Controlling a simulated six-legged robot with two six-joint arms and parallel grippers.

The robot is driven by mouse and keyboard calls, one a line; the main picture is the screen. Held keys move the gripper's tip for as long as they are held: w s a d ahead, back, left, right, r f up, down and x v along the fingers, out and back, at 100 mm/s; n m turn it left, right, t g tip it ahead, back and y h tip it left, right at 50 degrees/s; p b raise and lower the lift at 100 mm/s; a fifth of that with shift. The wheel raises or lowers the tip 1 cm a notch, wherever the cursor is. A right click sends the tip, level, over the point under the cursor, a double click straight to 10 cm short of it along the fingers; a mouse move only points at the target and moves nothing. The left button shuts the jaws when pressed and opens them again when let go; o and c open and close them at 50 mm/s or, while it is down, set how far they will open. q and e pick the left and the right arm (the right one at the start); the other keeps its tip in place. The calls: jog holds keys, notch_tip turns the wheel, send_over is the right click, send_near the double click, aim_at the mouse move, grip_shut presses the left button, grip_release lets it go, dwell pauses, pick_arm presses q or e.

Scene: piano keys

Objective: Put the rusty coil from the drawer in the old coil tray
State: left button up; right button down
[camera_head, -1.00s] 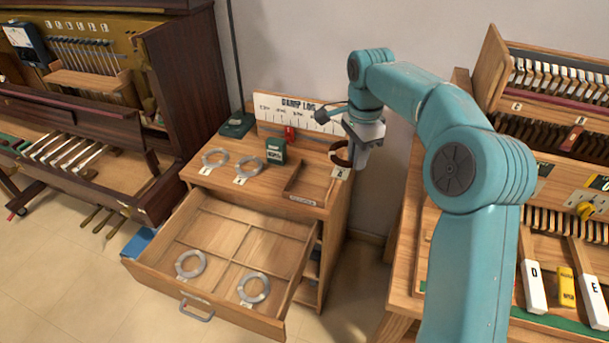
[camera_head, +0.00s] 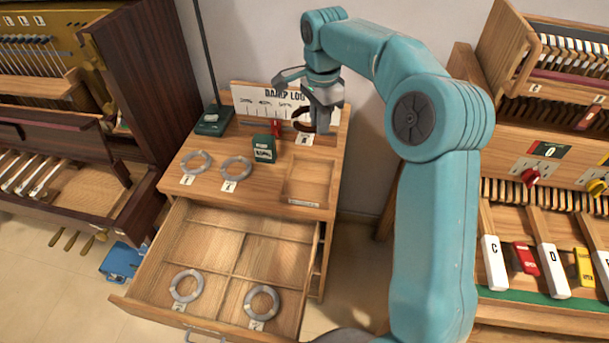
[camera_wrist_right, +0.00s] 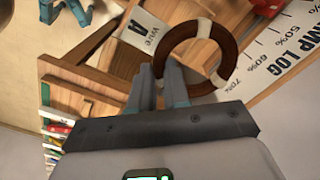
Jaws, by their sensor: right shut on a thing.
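The rusty coil (camera_head: 299,119) is a dark brown ring with pale bands and a white tag (camera_head: 304,138). My right gripper (camera_head: 322,130) is shut on it, above the back right of the cabinet top. In the right wrist view the coil (camera_wrist_right: 229,62) shows at the fingertips (camera_wrist_right: 160,76), with its tag (camera_wrist_right: 150,30) reading "wire A". The old coil tray (camera_head: 334,186), a shallow empty wooden tray with a front label, is on the cabinet top in front of the coil. The open drawer (camera_head: 228,245) holds two grey coils in its front compartments. My left gripper is out of view.
Two grey coils (camera_head: 194,162) (camera_head: 235,169) and a green box (camera_head: 264,149) sit left of the tray. The "Damp Log" board (camera_head: 262,98) stands behind, with a green-based stand (camera_head: 213,121) at left. Pianos flank the cabinet.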

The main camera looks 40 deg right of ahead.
send_over(318, 186)
notch_tip(318, 186, down, 16)
jog(key=shift+w+r, duration=0.1)
jog(key=shift+f, duration=0.35)
notch_tip(318, 186, down, 4)
jog(key=shift+r, duration=0.15)
jog(key=shift+f, duration=0.2)
jog(key=shift+a+r, duration=0.1)
jog(key=shift+r, duration=0.1)
jog(key=shift+f, duration=0.3)
jog(key=c, duration=1.1)
grip_release()
jog(key=shift+r, duration=0.1)
